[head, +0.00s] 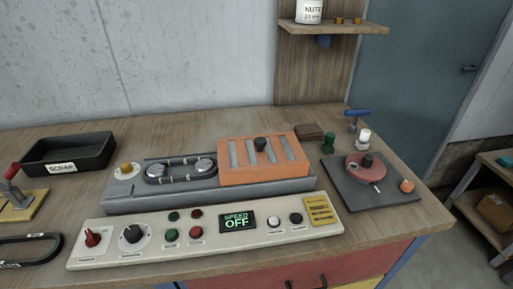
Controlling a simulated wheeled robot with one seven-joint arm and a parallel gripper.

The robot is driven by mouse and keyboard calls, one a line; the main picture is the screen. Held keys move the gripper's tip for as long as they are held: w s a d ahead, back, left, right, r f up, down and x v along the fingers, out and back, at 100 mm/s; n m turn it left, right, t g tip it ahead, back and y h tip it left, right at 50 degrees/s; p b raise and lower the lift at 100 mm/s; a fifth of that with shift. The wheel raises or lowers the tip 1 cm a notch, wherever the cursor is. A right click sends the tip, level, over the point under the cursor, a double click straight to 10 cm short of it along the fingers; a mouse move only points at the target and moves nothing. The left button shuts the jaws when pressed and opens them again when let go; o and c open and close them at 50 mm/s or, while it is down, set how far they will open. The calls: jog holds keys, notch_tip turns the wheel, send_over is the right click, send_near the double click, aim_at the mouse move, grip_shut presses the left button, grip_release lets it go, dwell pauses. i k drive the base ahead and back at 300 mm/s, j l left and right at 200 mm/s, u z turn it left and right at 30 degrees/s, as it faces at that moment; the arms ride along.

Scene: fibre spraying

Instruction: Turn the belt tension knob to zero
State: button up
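A grey belt machine (205,196) lies on the wooden workbench, with a dark belt looped round two metal pulleys (180,169). A yellow knob (125,168) stands on a round white dial at the machine's left end, beside the belt. A cream control panel (270,243) in front carries a red knob (93,238) at its left and a black knob (132,233) on a round dial. The small labels and pointer settings are too small to read, so I cannot tell for certain which knob is belt tension. My gripper is not in view.
The panel display (238,219) reads SPEED OFF. An orange slotted cover (262,174) sits on the machine's right. A black SCRAP tray (68,156) stands at the left. A dark plate (388,205) with a red wheel is at the right. A shelf (335,25) hangs above.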

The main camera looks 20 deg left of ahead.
aim_at(133, 233)
jog(key=u, duration=1.4)
